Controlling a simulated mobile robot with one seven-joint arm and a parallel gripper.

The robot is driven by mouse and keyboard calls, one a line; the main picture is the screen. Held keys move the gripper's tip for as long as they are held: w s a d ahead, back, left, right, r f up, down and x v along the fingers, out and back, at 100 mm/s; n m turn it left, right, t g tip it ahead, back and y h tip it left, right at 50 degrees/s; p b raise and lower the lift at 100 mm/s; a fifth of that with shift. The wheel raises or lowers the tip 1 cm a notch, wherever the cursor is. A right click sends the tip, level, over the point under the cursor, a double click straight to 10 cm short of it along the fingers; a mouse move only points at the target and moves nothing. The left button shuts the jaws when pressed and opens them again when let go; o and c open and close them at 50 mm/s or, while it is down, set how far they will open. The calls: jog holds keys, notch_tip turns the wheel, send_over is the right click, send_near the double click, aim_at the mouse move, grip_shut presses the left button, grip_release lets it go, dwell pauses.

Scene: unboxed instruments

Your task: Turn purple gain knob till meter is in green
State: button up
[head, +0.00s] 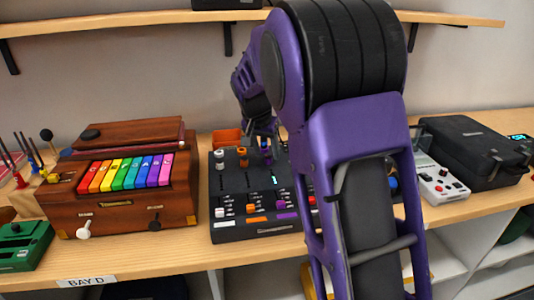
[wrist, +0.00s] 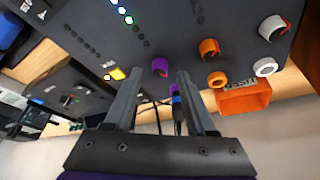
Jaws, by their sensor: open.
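The black mixer panel (head: 240,203) stands on the bench in the head view, with white, orange and purple knobs in pairs along its back. A purple knob (wrist: 160,66) shows between my fingertips in the wrist view, and a second purple knob (wrist: 174,90) shows beyond it, partly between the fingers. I cannot read which one is marked gain. My gripper (wrist: 160,73) is open around or just above the first knob; contact is unclear. In the head view my gripper (head: 264,131) is over the purple column. The meter lights (wrist: 127,20) show lit white and green dots, with dark dots nearer the knob.
Orange knobs (wrist: 209,48) and white knobs (wrist: 272,28) sit beside the purple column. An orange bin (wrist: 245,97) is behind the panel. A wooden box with coloured keys (head: 125,180) stands left; a black case (head: 470,150) stands right. A shelf runs above.

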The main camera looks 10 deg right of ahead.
aim_at(258, 178)
jog(key=p+v, duration=0.2)
jog(key=v, duration=1.3)
jog(key=shift+s+r, duration=0.25)
jog(key=shift+r, duration=0.05)
